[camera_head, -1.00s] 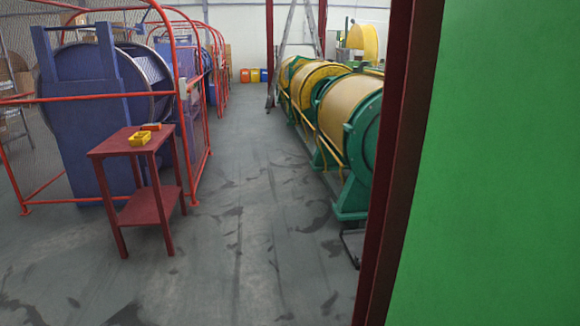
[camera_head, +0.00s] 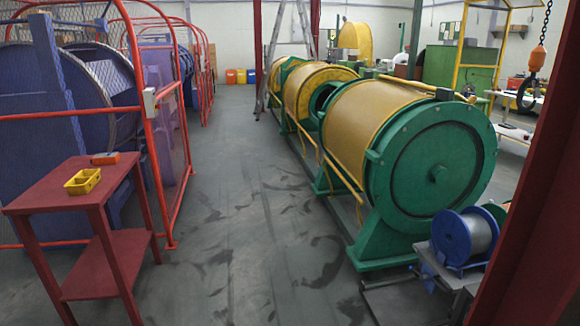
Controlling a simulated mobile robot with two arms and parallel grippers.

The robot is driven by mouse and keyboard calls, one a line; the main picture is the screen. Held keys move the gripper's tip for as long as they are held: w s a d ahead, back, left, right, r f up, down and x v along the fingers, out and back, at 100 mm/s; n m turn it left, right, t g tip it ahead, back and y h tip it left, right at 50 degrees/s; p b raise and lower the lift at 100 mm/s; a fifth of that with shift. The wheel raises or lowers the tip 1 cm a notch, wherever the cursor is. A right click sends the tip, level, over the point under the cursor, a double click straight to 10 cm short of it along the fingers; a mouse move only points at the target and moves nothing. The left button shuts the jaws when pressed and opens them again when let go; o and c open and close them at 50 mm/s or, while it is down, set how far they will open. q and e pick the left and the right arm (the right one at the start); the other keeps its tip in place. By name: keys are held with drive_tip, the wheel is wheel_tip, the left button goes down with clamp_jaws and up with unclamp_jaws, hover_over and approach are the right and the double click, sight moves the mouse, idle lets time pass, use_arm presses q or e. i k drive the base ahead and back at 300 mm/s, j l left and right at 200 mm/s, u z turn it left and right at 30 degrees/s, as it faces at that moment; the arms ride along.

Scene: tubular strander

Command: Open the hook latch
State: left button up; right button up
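No hook latch can be made out for certain. A red-framed mesh guard cage (camera_head: 160,165) stands on the left around blue machinery (camera_head: 95,85). A small grey fitting (camera_head: 150,101) sits on the cage's near upright; it is too small to tell whether it is a latch. Neither of my grippers is in view.
A red post (camera_head: 530,230) is close right. The aisle (camera_head: 240,200) is clear.

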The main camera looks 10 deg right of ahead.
sight(535, 92)
drive_tip(key=i+z, duration=0.45)
drive_tip(key=i+j+z, duration=0.15)
drive_tip(key=i+z, duration=0.25)
drive_tip(key=i+j+z, duration=0.2)
drive_tip(key=z, duration=0.25)
drive_tip(key=i+z, duration=0.15)
drive_tip(key=z, duration=1.45)
